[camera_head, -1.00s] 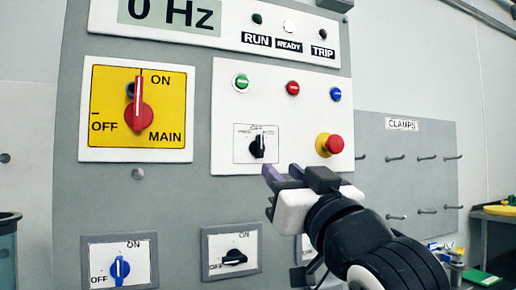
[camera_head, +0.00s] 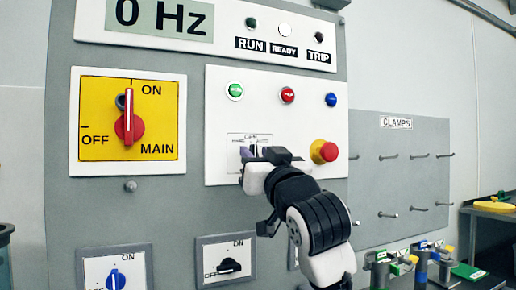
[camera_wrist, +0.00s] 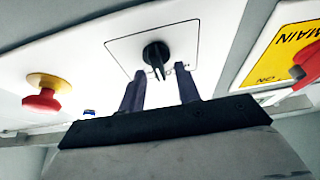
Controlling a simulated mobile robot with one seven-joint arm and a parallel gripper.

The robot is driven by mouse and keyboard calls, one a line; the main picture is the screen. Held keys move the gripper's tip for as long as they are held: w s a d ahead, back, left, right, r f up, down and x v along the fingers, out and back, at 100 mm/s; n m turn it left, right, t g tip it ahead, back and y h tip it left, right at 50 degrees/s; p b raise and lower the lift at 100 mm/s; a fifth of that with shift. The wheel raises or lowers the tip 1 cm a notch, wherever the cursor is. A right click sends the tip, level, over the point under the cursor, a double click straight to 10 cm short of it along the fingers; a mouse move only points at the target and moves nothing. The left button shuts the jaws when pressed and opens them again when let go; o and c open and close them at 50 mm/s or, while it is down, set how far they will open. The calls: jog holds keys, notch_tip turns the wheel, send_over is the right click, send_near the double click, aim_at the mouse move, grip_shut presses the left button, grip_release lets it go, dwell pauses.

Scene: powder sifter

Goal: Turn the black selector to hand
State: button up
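The black selector (camera_wrist: 157,56) is a small round knob on a white plate (camera_wrist: 120,46) in the wrist view. Its pointer faces the gripper in that view. My gripper (camera_wrist: 160,92) is open, with its two dark purple fingers apart, one on each side of the selector's line and just short of it. No contact shows.
A red emergency button (camera_head: 323,151) is close on the right of my gripper. Green (camera_head: 235,91), red (camera_head: 287,95) and blue (camera_head: 331,99) buttons sit above. A yellow main switch (camera_head: 129,128) is on the left. Another black switch (camera_head: 229,266) is below.

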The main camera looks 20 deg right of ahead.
jog(key=shift+w, duration=0.15)
jog(key=shift+c, duration=0.3)
jog(key=c, duration=0.6)
jog(key=shift+n+y, duration=0.4)
jog(key=shift+n, duration=0.2)
jog(key=n+y, duration=0.1)
jog(key=n, duration=0.1)
jog(key=n+y, duration=0.1)
jog(key=n, duration=0.2)
jog(key=shift+a+g+y, duration=0.1)
jog(key=shift+g+y, duration=0.2)
jog(key=shift+a+n+g+y, duration=0.1)
jog(key=shift+n+g+y, duration=0.4)
jog(key=shift+n, duration=1.1)
jog(key=shift+n+g+y, duration=0.3)
jog(key=shift+n+y, duration=0.4)
jog(key=shift+n, duration=0.9)
jog(key=shift+f, duration=0.1)
